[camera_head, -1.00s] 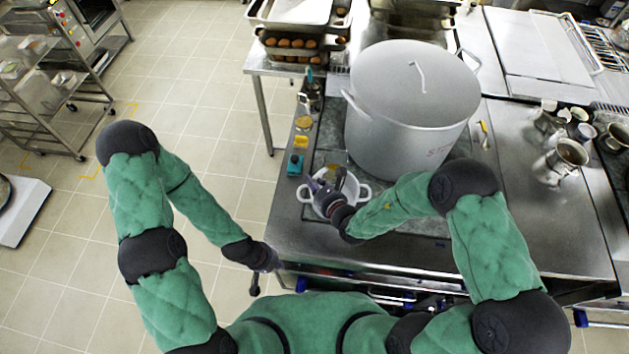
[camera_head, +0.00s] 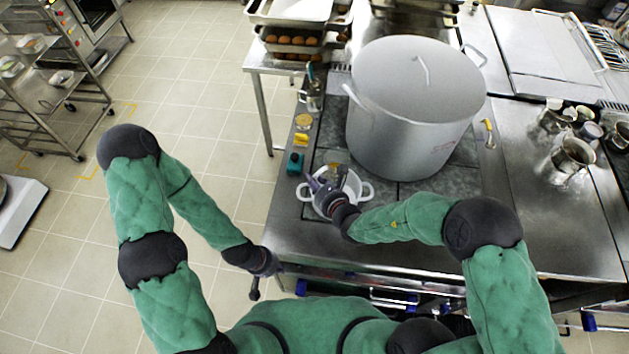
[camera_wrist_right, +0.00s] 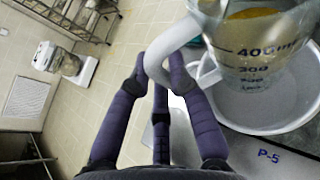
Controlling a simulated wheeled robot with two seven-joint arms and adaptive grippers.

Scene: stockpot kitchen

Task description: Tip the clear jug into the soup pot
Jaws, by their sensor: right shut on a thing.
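The soup pot (camera_head: 352,204) is a small white pot with two loop handles on the front left of the cooktop. It also shows in the right wrist view (camera_wrist_right: 262,128). The clear jug (camera_wrist_right: 225,42) has volume marks, a pale handle and amber liquid inside. It is over the pot and hides part of it; its exact tilt is hard to tell. In the head view the jug (camera_head: 338,170) is small and partly hidden. My right gripper (camera_head: 320,184) is shut on the jug's handle. My left gripper (camera_head: 256,288) hangs low beside the counter's front edge, away from both; its fingers are too small to read.
A large lidded stockpot (camera_head: 420,105) stands right behind the soup pot. A teal item (camera_head: 295,163) and small jars are at the counter's left edge. Metal pitchers (camera_head: 572,155) stand at the right. The front right counter is clear.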

